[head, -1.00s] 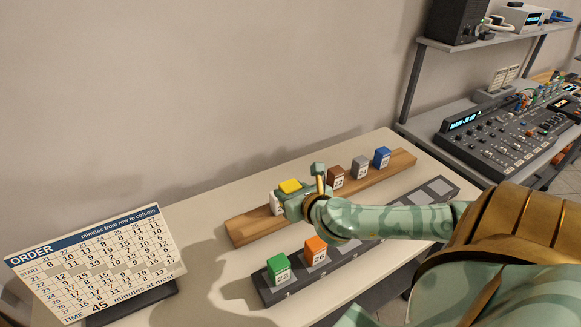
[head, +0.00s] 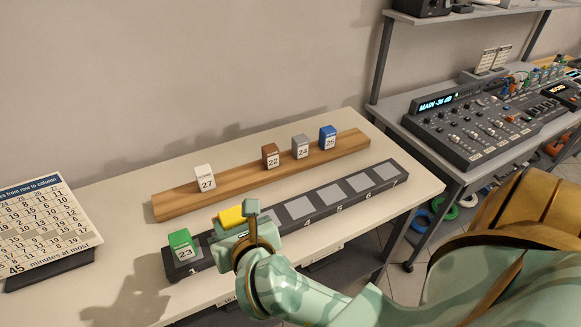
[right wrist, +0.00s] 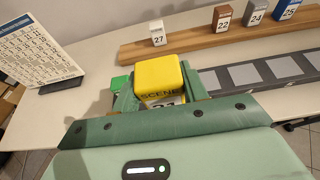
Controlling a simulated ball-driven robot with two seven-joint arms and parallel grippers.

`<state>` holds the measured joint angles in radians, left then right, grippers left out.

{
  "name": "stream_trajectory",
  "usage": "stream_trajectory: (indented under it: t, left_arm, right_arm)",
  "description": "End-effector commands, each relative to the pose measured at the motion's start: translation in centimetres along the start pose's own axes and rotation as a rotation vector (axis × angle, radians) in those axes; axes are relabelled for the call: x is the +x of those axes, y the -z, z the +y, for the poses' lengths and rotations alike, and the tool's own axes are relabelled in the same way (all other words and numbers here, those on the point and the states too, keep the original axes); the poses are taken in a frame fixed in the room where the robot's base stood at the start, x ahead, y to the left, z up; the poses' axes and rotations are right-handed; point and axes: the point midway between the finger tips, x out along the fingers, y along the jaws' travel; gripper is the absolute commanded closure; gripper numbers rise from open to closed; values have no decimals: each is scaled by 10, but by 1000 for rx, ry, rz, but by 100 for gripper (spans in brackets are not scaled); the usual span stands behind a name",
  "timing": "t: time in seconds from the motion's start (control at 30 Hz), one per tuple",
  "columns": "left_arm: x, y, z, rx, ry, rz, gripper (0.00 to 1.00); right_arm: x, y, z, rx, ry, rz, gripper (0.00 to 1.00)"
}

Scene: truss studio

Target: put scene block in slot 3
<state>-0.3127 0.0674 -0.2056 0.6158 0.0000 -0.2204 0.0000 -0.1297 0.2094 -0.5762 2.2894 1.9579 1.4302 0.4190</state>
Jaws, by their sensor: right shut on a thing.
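The yellow scene block (head: 230,217) is held by my right gripper (head: 238,222), over the left part of the dark slot rack (head: 321,209). In the right wrist view the yellow block (right wrist: 161,78), with SCENE lettering, sits between the two green fingers (right wrist: 160,92). I cannot tell whether the block touches the rack. Green block 23 (head: 182,246) stands in slot 1, left of the gripper. Slots 4 to 7 show empty grey pads. My left gripper is out of view.
A wooden rail (head: 235,189) behind the rack bears white 27 (head: 205,178), brown 22 (head: 270,156), grey 24 (head: 300,147) and blue 25 (head: 328,137). An order board (head: 42,228) stands at left. A mixing console (head: 490,118) is at right.

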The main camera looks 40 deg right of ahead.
Motion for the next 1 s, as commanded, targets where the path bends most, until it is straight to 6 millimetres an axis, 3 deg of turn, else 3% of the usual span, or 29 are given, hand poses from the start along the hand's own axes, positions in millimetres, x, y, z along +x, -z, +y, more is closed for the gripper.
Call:
stream_trajectory:
  t: [0.2,0.37,0.5,0.77,1.0]
  left_arm:
    - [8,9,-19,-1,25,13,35]
    - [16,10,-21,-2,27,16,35]
    - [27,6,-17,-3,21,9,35]
    - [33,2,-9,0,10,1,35]
    - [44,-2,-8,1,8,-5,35]
  right_arm:
    - [37,6,-31,-7,6,-3,81]
    - [77,14,-65,-6,6,-1,81]
    - [103,37,-80,-4,3,1,81]
    - [124,52,-93,-1,2,1,81]
    - [139,81,-95,1,0,1,81]
